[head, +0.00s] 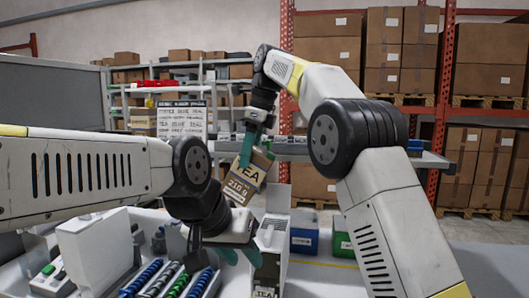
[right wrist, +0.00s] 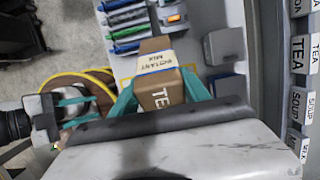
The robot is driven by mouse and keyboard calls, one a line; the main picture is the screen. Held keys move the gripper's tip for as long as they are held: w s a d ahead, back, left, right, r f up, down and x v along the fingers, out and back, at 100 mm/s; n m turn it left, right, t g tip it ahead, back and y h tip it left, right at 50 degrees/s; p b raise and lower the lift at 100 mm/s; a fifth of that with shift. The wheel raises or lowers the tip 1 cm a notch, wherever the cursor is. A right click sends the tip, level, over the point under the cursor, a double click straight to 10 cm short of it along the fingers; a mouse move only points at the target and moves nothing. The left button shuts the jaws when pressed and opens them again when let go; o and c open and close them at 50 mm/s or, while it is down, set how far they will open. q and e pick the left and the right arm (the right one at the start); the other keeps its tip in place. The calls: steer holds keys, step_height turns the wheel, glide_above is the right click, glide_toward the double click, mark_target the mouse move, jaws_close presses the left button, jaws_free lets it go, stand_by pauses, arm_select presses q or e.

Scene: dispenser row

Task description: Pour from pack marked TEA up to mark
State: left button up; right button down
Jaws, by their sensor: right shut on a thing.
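I cannot make out a fill mark.
Dispensers labelled TEA (right wrist: 300,50) and SOUP (right wrist: 297,103) stand in a row in the right wrist view. A written board (head: 181,118) stands behind. Blue (head: 305,241) and green (head: 343,244) boxes lie right. Coloured rolls (head: 143,278) fill the front left. A yellow-rimmed round thing (right wrist: 62,82) lies left.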

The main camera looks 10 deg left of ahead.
mark_target(253, 170)
steer(key=y, duration=0.1)
steer(key=f+y, duration=0.1)
steer(key=y, duration=0.2)
steer(key=shift+d+f+y, duration=0.25)
steer(key=shift+f+y, duration=0.05)
steer(key=shift+f, duration=0.05)
steer(key=f+y, duration=0.2)
steer(key=shift+d+f+y, duration=0.3)
steer(key=shift+f+y, duration=0.05)
steer(key=shift+y, duration=0.05)
steer(key=shift+a+r, duration=0.2)
steer(key=shift+d+f, duration=0.1)
steer(key=shift+d, duration=0.1)
steer(key=shift+y, duration=0.4)
steer(key=shift+f, duration=0.1)
